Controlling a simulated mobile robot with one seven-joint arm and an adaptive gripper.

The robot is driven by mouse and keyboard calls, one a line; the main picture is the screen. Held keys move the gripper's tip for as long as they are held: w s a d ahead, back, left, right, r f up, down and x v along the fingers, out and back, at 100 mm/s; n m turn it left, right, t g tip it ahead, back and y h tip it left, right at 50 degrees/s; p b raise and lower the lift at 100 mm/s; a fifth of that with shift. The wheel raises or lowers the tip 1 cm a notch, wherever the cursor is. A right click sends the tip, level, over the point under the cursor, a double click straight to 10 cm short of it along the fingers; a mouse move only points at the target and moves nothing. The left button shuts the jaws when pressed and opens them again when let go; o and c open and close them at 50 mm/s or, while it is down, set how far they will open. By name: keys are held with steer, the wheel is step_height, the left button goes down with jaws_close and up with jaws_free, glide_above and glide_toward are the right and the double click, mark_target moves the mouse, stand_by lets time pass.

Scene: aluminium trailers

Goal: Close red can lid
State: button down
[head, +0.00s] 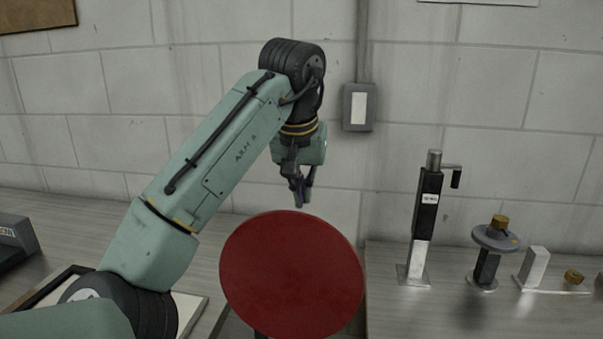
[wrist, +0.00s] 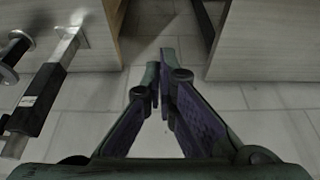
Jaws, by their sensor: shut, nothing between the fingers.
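The red lid (head: 292,275) is a large round disc low in the middle of the head view, with its broad face turned toward the camera. It looks raised and tilted. The can body below it is hidden or out of frame. My gripper (head: 301,198) is shut and empty, pointing down, just above and behind the lid's top edge in the picture. I cannot tell whether it touches the lid. In the wrist view the fingers (wrist: 160,82) meet over bare floor, and the lid does not show there.
A grey wall box (head: 358,107) is behind my gripper. The wrist view shows floor (wrist: 185,110) between two counters.

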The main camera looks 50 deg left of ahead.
steer(key=shift+s+d+f+b, duration=0.5)
steer(key=shift+s+f+b, duration=0.1)
steer(key=shift+f+b, duration=0.15)
steer(key=shift+s+d+f+b, duration=0.45)
steer(key=shift+s+f+b, duration=0.15)
steer(key=shift+b, duration=0.1)
steer(key=shift+b, duration=0.35)
